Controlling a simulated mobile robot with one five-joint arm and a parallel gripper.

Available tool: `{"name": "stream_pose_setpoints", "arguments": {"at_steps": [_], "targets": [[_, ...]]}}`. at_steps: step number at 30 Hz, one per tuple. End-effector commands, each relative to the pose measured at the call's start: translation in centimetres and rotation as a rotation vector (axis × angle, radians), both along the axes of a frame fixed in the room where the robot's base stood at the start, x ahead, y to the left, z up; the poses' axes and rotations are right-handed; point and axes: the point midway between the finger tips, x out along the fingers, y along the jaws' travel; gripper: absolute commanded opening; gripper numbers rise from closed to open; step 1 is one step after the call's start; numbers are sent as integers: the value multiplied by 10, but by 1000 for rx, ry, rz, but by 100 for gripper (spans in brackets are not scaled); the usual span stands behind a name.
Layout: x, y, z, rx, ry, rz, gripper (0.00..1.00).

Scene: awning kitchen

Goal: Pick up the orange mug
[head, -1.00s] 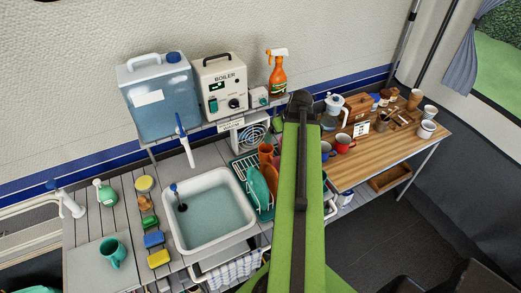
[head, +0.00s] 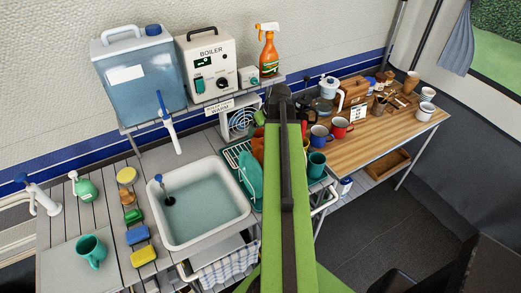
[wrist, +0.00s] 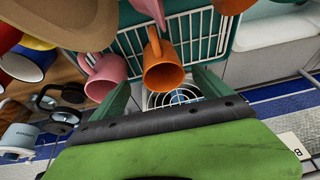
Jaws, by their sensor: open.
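The orange mug (wrist: 165,76) shows in the wrist view in front of a teal wire dish rack (wrist: 198,32), with its handle toward the top of the picture. My gripper (wrist: 160,88) is open, with one green finger on each side of the mug's lower part in the picture. I cannot tell whether the fingers touch it. In the head view my green arm covers the gripper and most of the rack (head: 233,152). An orange patch (head: 258,148) shows just left of the arm; I cannot tell whether it is this mug.
A pink mug (wrist: 105,76) is close by my left finger in the wrist view. A teal mug (head: 316,164) stands right of my arm, with blue (head: 319,136) and red (head: 340,127) mugs beyond. The sink (head: 200,203) is left of the rack.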

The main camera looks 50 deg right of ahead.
Motion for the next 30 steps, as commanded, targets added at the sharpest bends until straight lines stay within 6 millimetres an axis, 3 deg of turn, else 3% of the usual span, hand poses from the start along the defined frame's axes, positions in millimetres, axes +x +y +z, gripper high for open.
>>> {"name": "stream_pose_setpoints", "arguments": {"at_steps": [5, 14, 21, 30], "targets": [[2, 0, -4, 0, 0, 0, 89], [23, -1, -49, 0, 0, -1, 89], [23, -1, -46, -1, 0, -1, 89], [23, -1, -46, 0, 0, -2, 51]]}}
